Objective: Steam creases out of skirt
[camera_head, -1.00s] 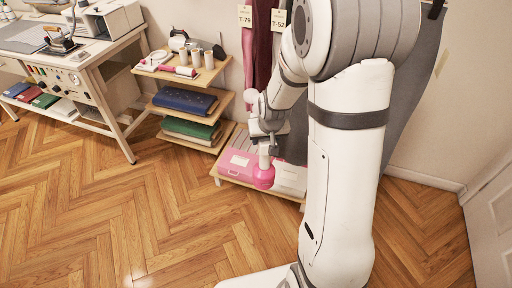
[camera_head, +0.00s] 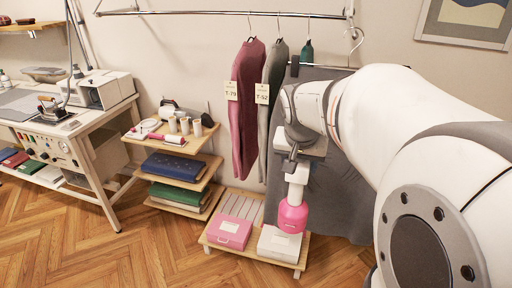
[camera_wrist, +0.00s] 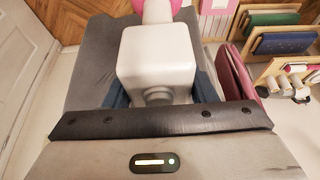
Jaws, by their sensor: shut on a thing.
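My gripper (camera_head: 297,160) is shut on a handheld steamer with a white body (camera_head: 297,178) and a pink tank (camera_head: 292,217). The tank points down in the head view. In the wrist view the white steamer body (camera_wrist: 157,62) sits between two dark blue fingers. The grey skirt (camera_head: 340,195) hangs from a hanger on the rail, behind my arm and the steamer; my arm hides part of it. In the wrist view grey cloth (camera_wrist: 92,62) spreads beside and behind the steamer.
A clothes rail (camera_head: 230,13) carries a maroon garment (camera_head: 247,120) and others with tags. A low wooden rack (camera_head: 262,252) below holds a pink box (camera_head: 229,232) and a white box (camera_head: 279,243). Shelves (camera_head: 172,185) and a workbench (camera_head: 75,125) stand left. Floor in front is clear.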

